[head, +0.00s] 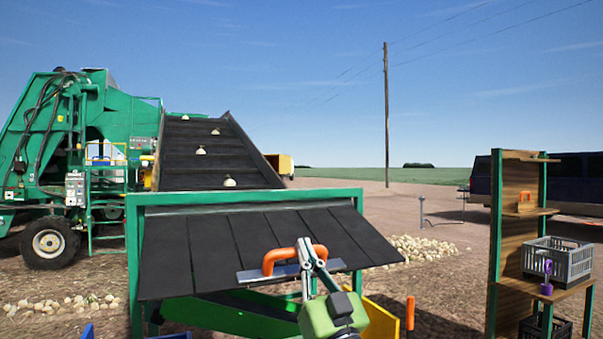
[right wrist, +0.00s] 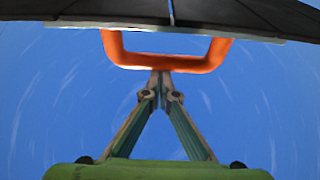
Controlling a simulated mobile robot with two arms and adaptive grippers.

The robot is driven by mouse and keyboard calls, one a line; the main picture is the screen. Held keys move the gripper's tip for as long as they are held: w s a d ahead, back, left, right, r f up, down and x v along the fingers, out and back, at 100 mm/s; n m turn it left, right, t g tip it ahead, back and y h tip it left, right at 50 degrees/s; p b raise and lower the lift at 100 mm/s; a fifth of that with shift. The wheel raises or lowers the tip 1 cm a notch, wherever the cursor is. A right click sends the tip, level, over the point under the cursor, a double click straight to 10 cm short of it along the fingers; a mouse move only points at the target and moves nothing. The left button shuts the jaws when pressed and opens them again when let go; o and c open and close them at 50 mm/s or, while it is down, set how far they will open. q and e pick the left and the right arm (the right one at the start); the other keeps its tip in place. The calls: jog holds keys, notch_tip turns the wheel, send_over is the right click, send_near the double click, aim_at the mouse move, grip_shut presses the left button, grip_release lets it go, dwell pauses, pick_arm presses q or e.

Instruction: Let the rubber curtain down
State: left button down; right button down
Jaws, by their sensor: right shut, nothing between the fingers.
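The rubber curtain (head: 215,250) is a row of broad black strips on a green frame (head: 245,197). It is not hanging straight; it slopes out towards me from the top bar. A metal strip (head: 253,275) with an orange handle (head: 294,256) sits at its lower edge. My right gripper (head: 304,248) is shut and empty at the handle. In the right wrist view the fingertips (right wrist: 160,77) meet right at the middle of the orange handle (right wrist: 165,62); whether they touch it I cannot tell. My left gripper is out of view.
A dark conveyor (head: 215,150) with several onions rises behind the frame, beside a green machine (head: 110,130). A wooden shelf (head: 515,210) with a grey crate (head: 557,262) stands at the right. Onions lie heaped on the ground (head: 420,248).

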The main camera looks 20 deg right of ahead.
jog(key=shift+w+f+b, duration=0.2)
jog(key=shift+f+b, duration=0.15)
jog(key=shift+f, duration=0.4)
jog(key=shift+w+f+b, duration=0.25)
jog(key=shift+f+b, duration=0.15)
jog(key=shift+f, duration=0.4)
jog(key=shift+w+f+b, duration=0.2)
jog(key=shift+f+b, duration=0.15)
jog(key=shift+f, duration=0.4)
